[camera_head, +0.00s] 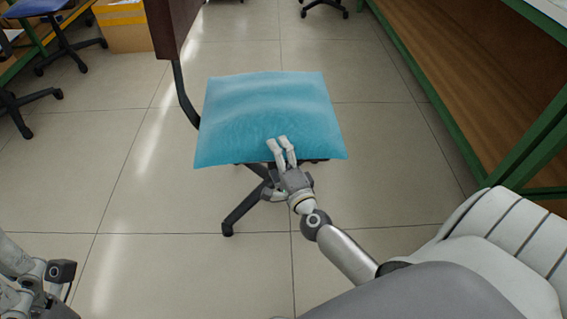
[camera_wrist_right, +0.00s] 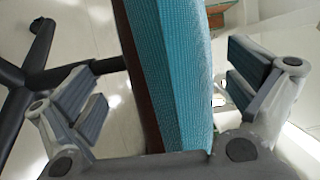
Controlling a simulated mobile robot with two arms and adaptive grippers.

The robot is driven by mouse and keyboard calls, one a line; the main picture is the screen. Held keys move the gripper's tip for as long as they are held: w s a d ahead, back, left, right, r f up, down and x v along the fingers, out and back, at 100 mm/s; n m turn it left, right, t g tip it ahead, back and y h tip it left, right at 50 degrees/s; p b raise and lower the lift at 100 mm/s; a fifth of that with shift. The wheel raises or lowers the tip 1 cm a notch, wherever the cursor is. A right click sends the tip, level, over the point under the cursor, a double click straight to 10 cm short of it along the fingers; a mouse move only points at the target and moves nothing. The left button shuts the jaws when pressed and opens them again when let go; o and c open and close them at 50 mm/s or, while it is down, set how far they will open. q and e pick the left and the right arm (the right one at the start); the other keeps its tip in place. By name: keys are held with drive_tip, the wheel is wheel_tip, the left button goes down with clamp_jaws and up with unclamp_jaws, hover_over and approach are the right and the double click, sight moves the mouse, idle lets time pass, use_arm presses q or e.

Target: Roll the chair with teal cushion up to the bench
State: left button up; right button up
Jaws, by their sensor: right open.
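The chair with the teal cushion (camera_head: 265,115) stands on the floor ahead, with a dark backrest (camera_head: 175,25) at its far left and a dark wheeled base (camera_head: 240,208). My right gripper (camera_head: 282,148) is at the near edge of the seat. In the right wrist view, its open fingers (camera_wrist_right: 165,88) stand on either side of the teal cushion (camera_wrist_right: 180,60) and a dark brown seat panel; they appear apart from it. The green-framed bench (camera_head: 540,130) is at right. Part of my left arm shows at the lower left; its gripper's state is unclear.
A blue chair (camera_head: 62,35) and a cardboard box (camera_head: 125,28) stand at the upper left. Another dark chair base (camera_head: 325,8) is at the top. The tiled floor (camera_head: 375,190) between the teal chair and the bench is clear.

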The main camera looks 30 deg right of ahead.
drive_tip(key=shift+w+d, duration=0.1)
drive_tip(key=shift+w, duration=0.3)
drive_tip(key=c, duration=2.1)
drive_tip(key=shift+o, duration=0.2)
